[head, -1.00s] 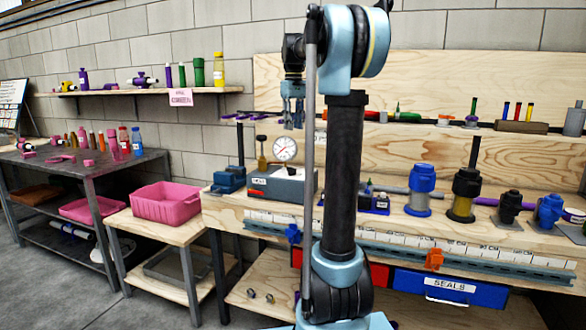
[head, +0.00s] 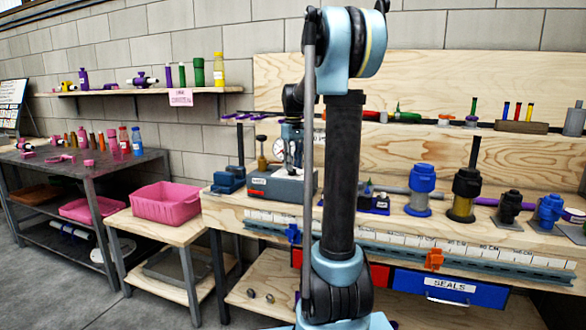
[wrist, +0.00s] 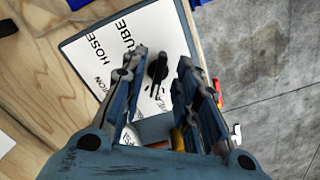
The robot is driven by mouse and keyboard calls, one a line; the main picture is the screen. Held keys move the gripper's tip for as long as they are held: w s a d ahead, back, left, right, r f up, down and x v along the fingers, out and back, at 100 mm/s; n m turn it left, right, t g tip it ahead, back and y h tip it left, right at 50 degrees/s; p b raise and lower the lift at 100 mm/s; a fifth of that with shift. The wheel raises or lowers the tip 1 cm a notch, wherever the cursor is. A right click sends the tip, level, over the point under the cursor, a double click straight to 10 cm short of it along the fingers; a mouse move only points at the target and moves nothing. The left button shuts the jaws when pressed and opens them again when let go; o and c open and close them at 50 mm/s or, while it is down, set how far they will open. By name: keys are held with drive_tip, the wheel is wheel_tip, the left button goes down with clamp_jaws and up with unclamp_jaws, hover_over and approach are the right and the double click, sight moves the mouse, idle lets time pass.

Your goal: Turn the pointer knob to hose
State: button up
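The black pointer knob (wrist: 157,68) stands on a white label plate (wrist: 80,50) in the wrist view. The plate reads "HOSE" and "TUBE", with further wording partly hidden by my finger. The knob lies between the two blue fingers of my gripper (wrist: 157,75), which are apart with a visible gap on each side of it. In the head view my gripper (head: 291,150) is low over the grey box (head: 270,185), in front of the gauge (head: 279,148). The knob cannot be made out there. Which label it points at is unclear.
The box sits on the wooden bench (head: 225,205), with a blue vise (head: 228,180) to its left. Blue and black fittings (head: 420,190) stand to the right. A pink bin (head: 166,203) is on a lower table at left. My arm hides part of the bench.

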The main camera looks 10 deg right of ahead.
drive_tip(key=shift+f, duration=0.75)
drive_tip(key=shift+c, duration=0.3)
clamp_jaws()
